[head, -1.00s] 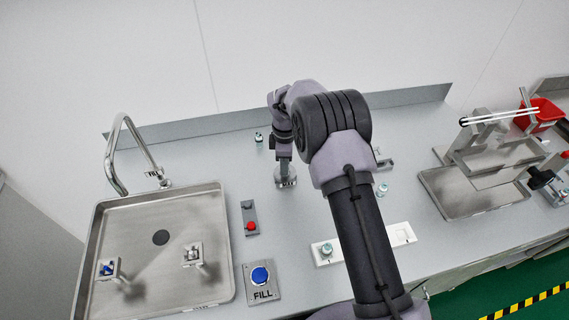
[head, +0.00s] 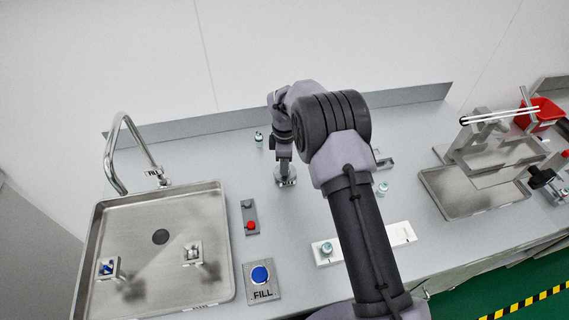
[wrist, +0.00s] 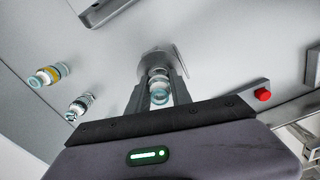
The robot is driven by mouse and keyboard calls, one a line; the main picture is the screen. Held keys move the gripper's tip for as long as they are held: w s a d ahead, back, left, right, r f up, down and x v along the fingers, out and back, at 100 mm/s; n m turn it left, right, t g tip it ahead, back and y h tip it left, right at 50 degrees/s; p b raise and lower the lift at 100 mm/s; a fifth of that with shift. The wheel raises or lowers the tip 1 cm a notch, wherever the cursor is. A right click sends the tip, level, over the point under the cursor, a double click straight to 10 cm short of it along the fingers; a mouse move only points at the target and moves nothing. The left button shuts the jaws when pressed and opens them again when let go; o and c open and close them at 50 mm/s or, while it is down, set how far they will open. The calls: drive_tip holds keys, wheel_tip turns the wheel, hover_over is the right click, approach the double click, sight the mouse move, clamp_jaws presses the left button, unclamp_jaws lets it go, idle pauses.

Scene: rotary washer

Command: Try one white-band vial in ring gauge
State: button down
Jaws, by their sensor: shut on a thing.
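My gripper (wrist: 158,98) is shut on a vial (wrist: 159,89) with a clear bluish end and a pale band, in the wrist view. The vial points away from my wrist, towards a small grey metal piece (wrist: 152,62), which looks like the ring gauge. Whether the vial's far end is inside the ring cannot be told. In the head view my gripper (head: 285,173) points down at this piece (head: 290,182) on the bench, and the arm hides part of it. A yellow-band vial (wrist: 50,73) and another vial with dark and pale bands (wrist: 80,105) stand off to the left in the wrist view.
A steel sink tray (head: 160,270) with a tap lies left. A red-button box (head: 250,218) and the blue FILL button (head: 260,275) are near it. A white holder (head: 400,234) carries a vial (head: 326,248). A steel tray (head: 460,200) with an apparatus stands right.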

drive_tip(key=shift+f, duration=0.45)
drive_tip(key=c, duration=1.1)
unclamp_jaws()
wheel_tip(320, 180, up, 17)
drive_tip(key=p, duration=0.3)
drive_tip(key=shift+r, duration=0.2)
